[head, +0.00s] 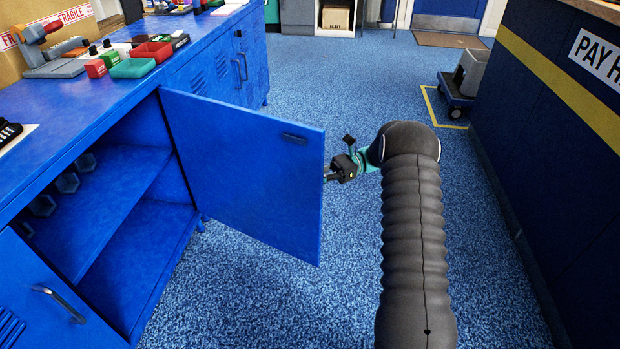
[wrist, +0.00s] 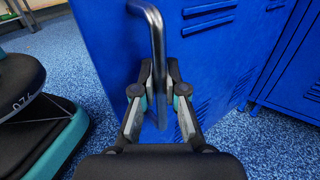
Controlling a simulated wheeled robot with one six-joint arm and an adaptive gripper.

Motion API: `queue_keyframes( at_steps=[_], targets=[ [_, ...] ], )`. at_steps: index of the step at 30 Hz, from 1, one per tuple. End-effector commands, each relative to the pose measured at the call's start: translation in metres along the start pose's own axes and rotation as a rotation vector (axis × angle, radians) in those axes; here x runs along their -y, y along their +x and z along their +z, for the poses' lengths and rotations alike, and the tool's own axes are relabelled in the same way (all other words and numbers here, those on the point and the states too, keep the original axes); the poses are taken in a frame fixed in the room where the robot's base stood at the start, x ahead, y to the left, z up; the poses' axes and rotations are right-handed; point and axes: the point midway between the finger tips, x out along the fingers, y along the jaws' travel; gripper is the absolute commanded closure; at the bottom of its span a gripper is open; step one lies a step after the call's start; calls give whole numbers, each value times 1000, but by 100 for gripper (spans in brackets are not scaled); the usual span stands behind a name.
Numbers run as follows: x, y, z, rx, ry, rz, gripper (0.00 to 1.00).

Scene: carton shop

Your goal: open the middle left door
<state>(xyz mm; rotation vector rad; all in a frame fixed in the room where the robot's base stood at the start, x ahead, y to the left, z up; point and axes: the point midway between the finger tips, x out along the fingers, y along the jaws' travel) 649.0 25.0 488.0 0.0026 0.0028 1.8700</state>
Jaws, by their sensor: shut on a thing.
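The blue cabinet door (head: 245,175) stands swung wide open, showing its inner face in the head view. Its outer face with louvre slots shows in the wrist view (wrist: 200,70). The metal bar handle (wrist: 157,45) is on that outer face. My gripper (wrist: 160,82) is shut on the handle, with a finger on each side of it. In the head view my gripper (head: 341,169) is at the door's free edge, and the door hides part of it and the handle.
Bins and tools stand on the blue countertop (head: 60,135). A dark counter (head: 545,130) stands at the right. A dolly with a grey box (head: 470,75) is farther back. Blue carpet is clear between.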

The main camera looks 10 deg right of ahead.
Motion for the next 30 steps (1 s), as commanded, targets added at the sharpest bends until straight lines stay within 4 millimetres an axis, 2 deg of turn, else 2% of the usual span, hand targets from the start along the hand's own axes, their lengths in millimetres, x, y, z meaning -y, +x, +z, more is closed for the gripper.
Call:
queue_keyframes(
  at_steps=[6,7,9,10,21,26,30],
  targets=[
    [0,-1,0,1,1,-4,100],
    [0,-1,0,1,0,-4,82],
    [0,-1,0,1,0,-4,64],
    [0,-1,0,0,0,-4,63],
    [1,1,5,-1,-2,-1,63],
    [1,1,26,-2,-4,0,63],
    [1,1,52,-2,-4,0,63]
  ],
)
